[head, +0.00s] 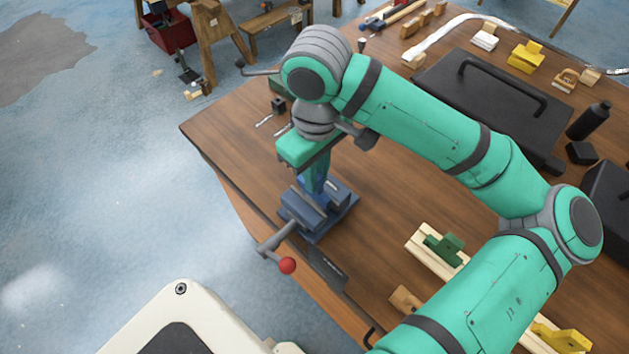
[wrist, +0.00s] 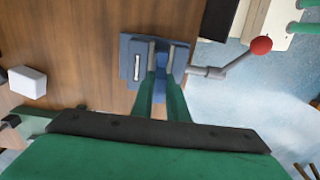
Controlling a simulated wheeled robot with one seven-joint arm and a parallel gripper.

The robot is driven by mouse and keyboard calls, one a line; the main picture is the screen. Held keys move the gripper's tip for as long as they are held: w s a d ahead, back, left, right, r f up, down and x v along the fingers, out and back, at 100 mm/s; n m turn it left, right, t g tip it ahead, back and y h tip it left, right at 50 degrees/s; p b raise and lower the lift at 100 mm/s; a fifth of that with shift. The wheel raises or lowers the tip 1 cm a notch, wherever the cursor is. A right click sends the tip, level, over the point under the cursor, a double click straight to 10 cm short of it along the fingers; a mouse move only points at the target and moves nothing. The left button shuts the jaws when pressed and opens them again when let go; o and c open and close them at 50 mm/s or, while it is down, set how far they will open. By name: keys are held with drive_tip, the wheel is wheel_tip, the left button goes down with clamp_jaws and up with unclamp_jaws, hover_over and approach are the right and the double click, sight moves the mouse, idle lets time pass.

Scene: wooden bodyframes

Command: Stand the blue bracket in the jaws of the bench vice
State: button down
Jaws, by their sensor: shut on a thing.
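The blue-grey bench vice (head: 318,212) stands at the table's near left edge, with a handle ending in a red ball (head: 287,265). It also shows in the wrist view (wrist: 130,62). My gripper (head: 316,182) points down right over the vice. In the wrist view its two green fingers (wrist: 161,84) reach to the vice jaws and are shut on the blue bracket (wrist: 160,82). Only a little of the bracket shows between the fingers, at the jaws. The fingers hide most of it, and I cannot tell how deep it sits or whether it touches the jaws.
A green bracket (head: 443,247) sits on a pale wooden rail (head: 424,241) to the right, with a yellow bracket (head: 562,340) farther along. A large black case (head: 490,105) and a black bottle (head: 589,121) stand behind. A white block (wrist: 27,82) shows in the wrist view.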

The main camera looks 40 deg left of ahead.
drive_tip(key=shift+w+a+f, duration=0.1)
drive_tip(key=shift+a+f, duration=0.05)
drive_tip(key=shift+f, duration=0.8)
drive_tip(key=shift+a+f, duration=0.15)
drive_tip(key=shift+f, duration=0.8)
drive_tip(key=shift+f, duration=0.2)
drive_tip(key=c, duration=1.7)
unclamp_jaws()
drive_tip(key=shift+c, duration=0.2)
wheel_tip(320, 180, up, 12)
drive_tip(key=shift+r, duration=0.2)
